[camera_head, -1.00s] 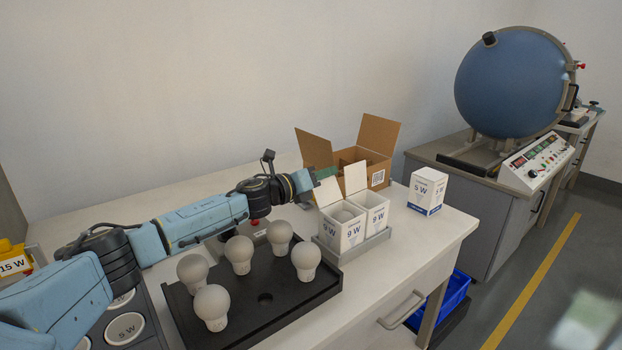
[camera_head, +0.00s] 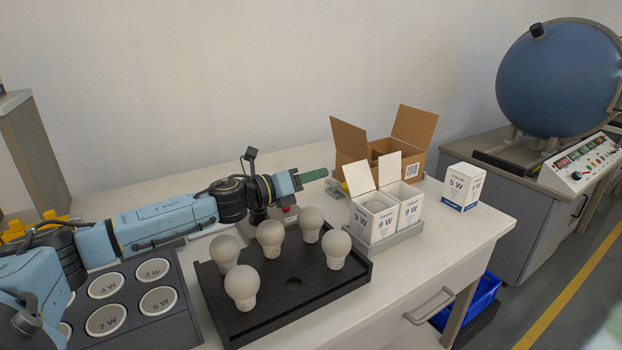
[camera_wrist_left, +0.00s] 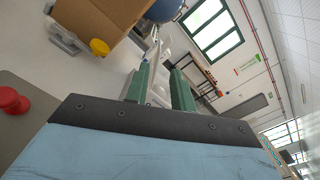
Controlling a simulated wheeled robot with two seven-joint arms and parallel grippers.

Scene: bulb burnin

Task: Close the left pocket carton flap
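The left pocket carton (camera_head: 372,222), white and marked 9 W, stands in a grey holder (camera_head: 398,240) with a bulb visible in its open top. Its white flap (camera_head: 358,178) stands up at the back, tilted slightly. The right carton (camera_head: 409,212) beside it also has its flap (camera_head: 389,168) up. My left gripper (camera_head: 316,175) is left of the left flap, at about its height in the picture and apart from it. In the left wrist view its two green fingers (camera_wrist_left: 161,88) are apart with a gap, with nothing clearly held. My right gripper is not in view.
A black tray (camera_head: 270,318) with several bulbs lies in front of my left arm. An open cardboard box (camera_head: 412,164) stands behind the cartons. A closed 5 W carton (camera_head: 463,187) stands to the right. A grey rack (camera_head: 130,332) with marked sockets is at lower left.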

